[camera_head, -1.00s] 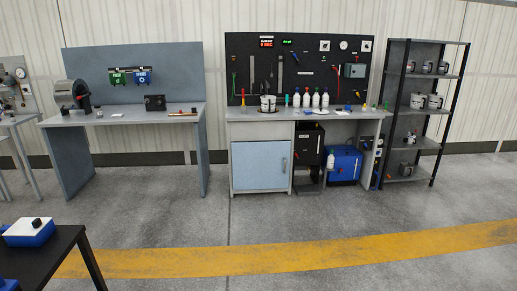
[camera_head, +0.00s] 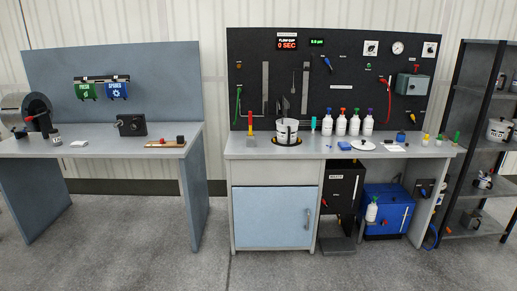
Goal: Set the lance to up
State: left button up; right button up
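I cannot tell for sure which thing is the lance. A white bucket (camera_head: 287,133) stands on the grey workbench (camera_head: 240,146), with a dark upright piece (camera_head: 285,107) showing at its top, too small to make out. Long grey strips and a thin tool hang on the black pegboard (camera_head: 345,55) behind it. Neither of my grippers is in view.
A second bench (camera_head: 90,143) with a dark reel (camera_head: 25,110) stands at the left. A dark shelf rack (camera_head: 480,105) stands at the right. Spray bottles (camera_head: 354,123) stand beside the bucket. The concrete floor (camera_head: 150,255) before the bench is clear.

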aim_at(266, 106)
jog(key=i+u, duration=0.1)
jog(key=i, duration=0.75)
jog(key=i+u, duration=0.1)
jog(key=i, duration=0.75)
jog(key=i+l+u, duration=0.1)
jog(key=i, duration=0.75)
